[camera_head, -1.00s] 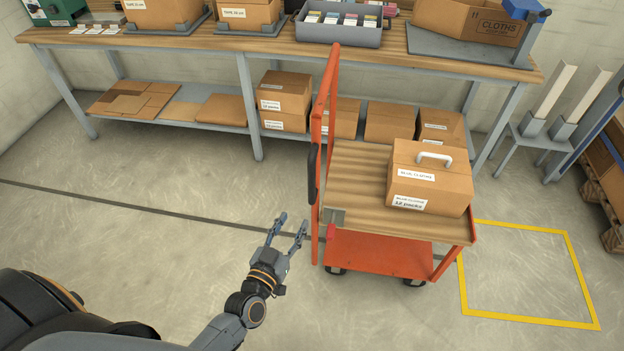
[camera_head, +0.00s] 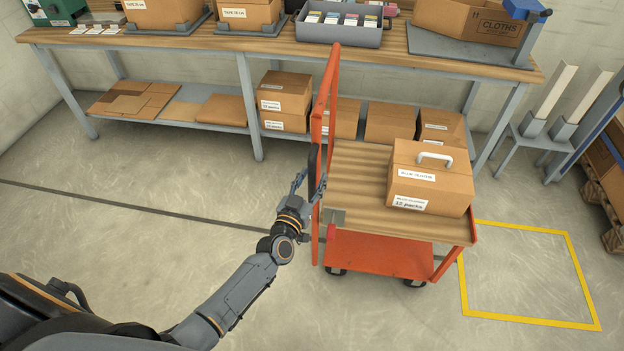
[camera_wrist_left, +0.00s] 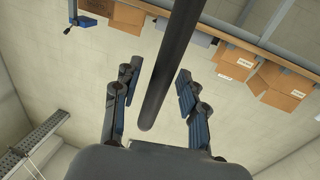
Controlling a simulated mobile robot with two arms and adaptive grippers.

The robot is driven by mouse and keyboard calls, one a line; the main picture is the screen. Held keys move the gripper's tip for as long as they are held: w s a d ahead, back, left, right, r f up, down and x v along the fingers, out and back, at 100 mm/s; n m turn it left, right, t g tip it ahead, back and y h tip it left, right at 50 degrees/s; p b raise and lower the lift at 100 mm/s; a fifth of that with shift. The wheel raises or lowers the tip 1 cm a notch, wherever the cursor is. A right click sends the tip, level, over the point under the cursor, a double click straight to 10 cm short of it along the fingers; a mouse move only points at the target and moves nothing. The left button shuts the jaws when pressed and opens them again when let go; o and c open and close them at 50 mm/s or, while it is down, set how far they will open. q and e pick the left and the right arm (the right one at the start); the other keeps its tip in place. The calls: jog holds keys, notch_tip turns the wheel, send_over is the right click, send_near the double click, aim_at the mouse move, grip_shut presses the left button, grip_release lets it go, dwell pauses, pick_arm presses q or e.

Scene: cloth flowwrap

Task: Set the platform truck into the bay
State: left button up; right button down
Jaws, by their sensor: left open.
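The orange platform truck (camera_head: 378,254) stands left of the bay, a yellow floor outline (camera_head: 521,321). A closed carton (camera_head: 430,180) with a white handle rests on its wooden deck (camera_head: 352,186). The truck's upright frame (camera_head: 330,110) is at its left end, with a black grip bar (camera_head: 312,170) on it. My left gripper (camera_head: 309,187) is open at this bar. In the left wrist view the dark bar (camera_wrist_left: 168,75) runs between the two open fingers (camera_wrist_left: 157,98), without visible contact. My right gripper is not in view.
A long workbench (camera_head: 390,50) with cartons on its lower shelf stands behind the truck. A grey stand with two white posts (camera_head: 548,115) and a pallet (camera_head: 604,199) are at the right. The bay floor and the floor in front are clear.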

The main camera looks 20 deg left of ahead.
pick_arm(q)
jog(key=shift+w, duration=0.15)
grip_shut()
jog(key=shift+d, duration=0.1)
